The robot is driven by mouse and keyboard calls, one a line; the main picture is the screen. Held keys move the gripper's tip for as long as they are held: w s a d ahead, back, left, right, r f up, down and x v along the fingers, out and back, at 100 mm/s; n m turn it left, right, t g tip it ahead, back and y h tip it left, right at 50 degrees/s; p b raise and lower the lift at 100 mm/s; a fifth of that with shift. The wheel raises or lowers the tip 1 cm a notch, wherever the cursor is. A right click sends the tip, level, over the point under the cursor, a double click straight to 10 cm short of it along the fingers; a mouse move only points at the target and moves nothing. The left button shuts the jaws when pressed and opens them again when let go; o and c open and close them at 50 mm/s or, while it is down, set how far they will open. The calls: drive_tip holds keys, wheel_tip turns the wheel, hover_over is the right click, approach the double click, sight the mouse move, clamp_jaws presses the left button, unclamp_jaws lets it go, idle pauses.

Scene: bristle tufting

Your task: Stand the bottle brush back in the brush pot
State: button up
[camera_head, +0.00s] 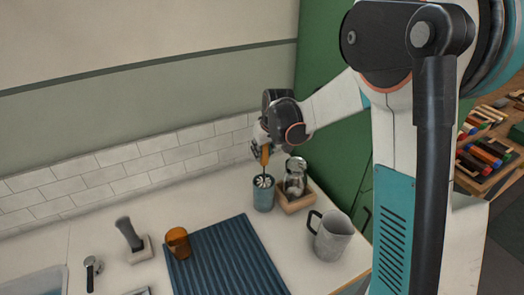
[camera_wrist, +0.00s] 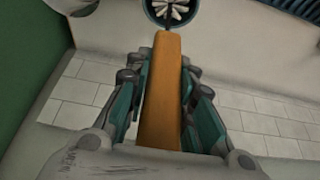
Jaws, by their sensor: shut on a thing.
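The bottle brush has a tan-orange handle (camera_head: 265,156) and white bristles (camera_head: 263,181). My gripper (camera_head: 262,146) is shut on the handle above the brush pot. In the wrist view the handle (camera_wrist: 160,105) runs between the two fingers of my gripper (camera_wrist: 164,72). The brush pot (camera_head: 263,197) is a teal cup on the counter, near the wall. The white bristles show at its mouth, below the handle. The pot's rim (camera_wrist: 148,18) also shows at the top of the wrist view, around the bristles. How deep the bristles sit is hidden.
A glass jar (camera_head: 295,177) stands in a wooden tray (camera_head: 300,203) close right of the pot. A grey jug (camera_head: 332,236) is in front of them. A blue ribbed mat (camera_head: 228,262) and an amber cup (camera_head: 178,242) lie left. The tiled wall (camera_head: 140,172) is behind.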

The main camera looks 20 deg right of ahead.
drive_tip(key=shift+f+b, duration=0.35)
drive_tip(key=shift+f, duration=0.15)
drive_tip(key=o, duration=1.1)
drive_tip(key=shift+c, duration=0.2)
drive_tip(key=shift+r, duration=0.1)
drive_tip(key=p+v, duration=0.4)
drive_tip(key=v, duration=0.3)
drive_tip(key=shift+s+r+p, duration=0.2)
drive_tip(key=shift+r+p, duration=0.2)
idle(0.3)
idle(0.6)
